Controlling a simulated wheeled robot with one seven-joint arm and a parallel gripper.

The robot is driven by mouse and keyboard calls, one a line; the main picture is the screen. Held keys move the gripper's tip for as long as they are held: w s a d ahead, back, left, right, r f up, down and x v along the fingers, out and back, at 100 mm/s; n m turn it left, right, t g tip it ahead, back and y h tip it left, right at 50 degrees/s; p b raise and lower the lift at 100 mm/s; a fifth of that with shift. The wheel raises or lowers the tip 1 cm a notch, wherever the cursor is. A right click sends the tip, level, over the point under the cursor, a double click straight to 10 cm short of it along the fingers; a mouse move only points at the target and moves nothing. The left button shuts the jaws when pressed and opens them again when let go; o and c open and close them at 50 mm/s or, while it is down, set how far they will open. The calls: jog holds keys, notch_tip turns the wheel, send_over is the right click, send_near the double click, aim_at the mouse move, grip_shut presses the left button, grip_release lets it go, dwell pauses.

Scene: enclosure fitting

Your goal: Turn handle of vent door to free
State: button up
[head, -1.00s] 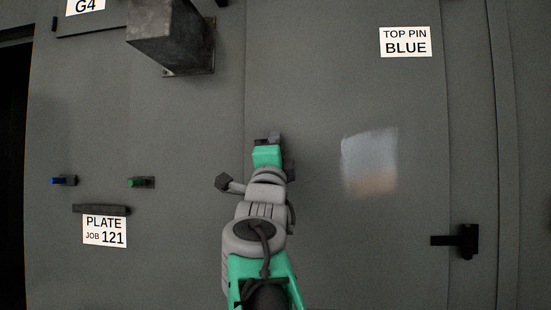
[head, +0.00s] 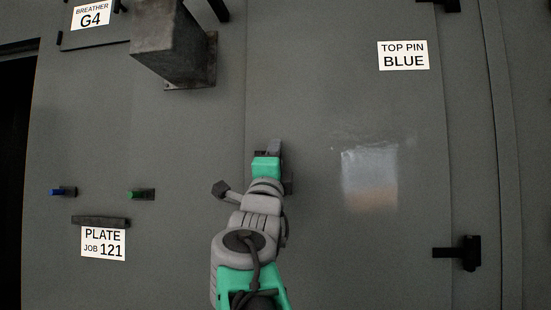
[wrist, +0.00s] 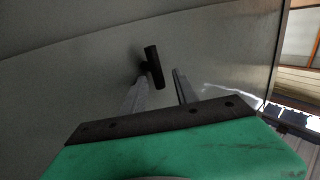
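The grey door panel (head: 340,105) fills the middle of the head view. In the wrist view a black T-shaped handle (wrist: 153,67) stands out from the grey surface, its bar close to upright and slightly tilted. My gripper (wrist: 158,82) shows two grey fingers spread apart, with the handle just ahead of the gap, nearer the left finger. I cannot tell whether a finger touches it. In the head view my gripper (head: 271,146) is near the panel's left edge; the handle is not clearly visible there, likely hidden by the arm.
A dark box-shaped block (head: 170,50) juts out at upper left. Blue (head: 60,191) and green (head: 140,195) pins and a dark ledge (head: 100,221) are at left. A black fitting (head: 462,253) sits at the panel's right edge. The panel right of my arm is mostly clear.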

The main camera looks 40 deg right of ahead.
jog(key=b+v, duration=0.2)
jog(key=v, duration=0.6)
jog(key=shift+b, duration=0.3)
jog(key=shift+d, duration=0.1)
